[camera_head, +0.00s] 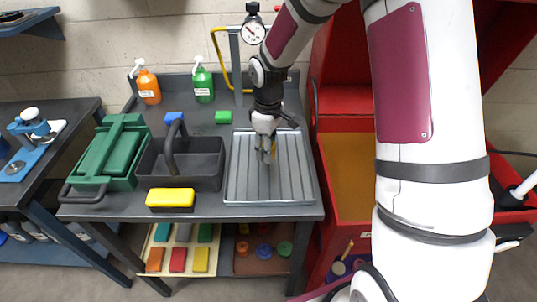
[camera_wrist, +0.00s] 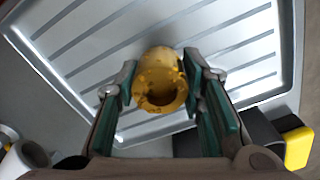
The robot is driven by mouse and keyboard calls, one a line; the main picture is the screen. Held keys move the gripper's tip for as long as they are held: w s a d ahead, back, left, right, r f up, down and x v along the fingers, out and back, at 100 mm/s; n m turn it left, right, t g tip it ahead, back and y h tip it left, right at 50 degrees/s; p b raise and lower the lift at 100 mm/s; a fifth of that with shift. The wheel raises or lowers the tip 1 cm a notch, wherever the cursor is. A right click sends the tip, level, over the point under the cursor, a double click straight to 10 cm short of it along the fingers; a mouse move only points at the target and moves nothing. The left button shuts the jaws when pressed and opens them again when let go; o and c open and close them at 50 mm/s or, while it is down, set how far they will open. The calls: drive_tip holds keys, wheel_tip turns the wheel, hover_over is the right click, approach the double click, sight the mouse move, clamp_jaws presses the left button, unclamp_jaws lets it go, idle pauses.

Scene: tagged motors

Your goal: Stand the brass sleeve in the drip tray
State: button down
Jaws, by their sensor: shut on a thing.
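The brass sleeve (camera_wrist: 161,80) is a yellow hollow ring seen end-on in the wrist view, between the green-padded fingers of my gripper (camera_wrist: 160,84). The grey, ribbed drip tray also fills much of the wrist view (camera_wrist: 262,68). The sleeve looks roughly upright above the tray floor; I cannot tell whether it touches it.
Left of the tray stand a black handled caddy (camera_head: 205,158), a yellow block (camera_head: 170,198) and a green toolbox (camera_head: 112,155). Behind are an orange bottle (camera_head: 148,88), a green bottle (camera_head: 203,86) and a gauge (camera_head: 253,31). A red cabinet (camera_head: 345,98) stands right. The visible tray floor is otherwise bare.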

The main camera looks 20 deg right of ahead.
drive_tip(key=shift+f, duration=1.3)
drive_tip(key=shift+s+f, duration=0.1)
drive_tip(key=shift+f, duration=0.05)
drive_tip(key=c, duration=1.1)
unclamp_jaws()
drive_tip(key=shift+o, duration=0.2)
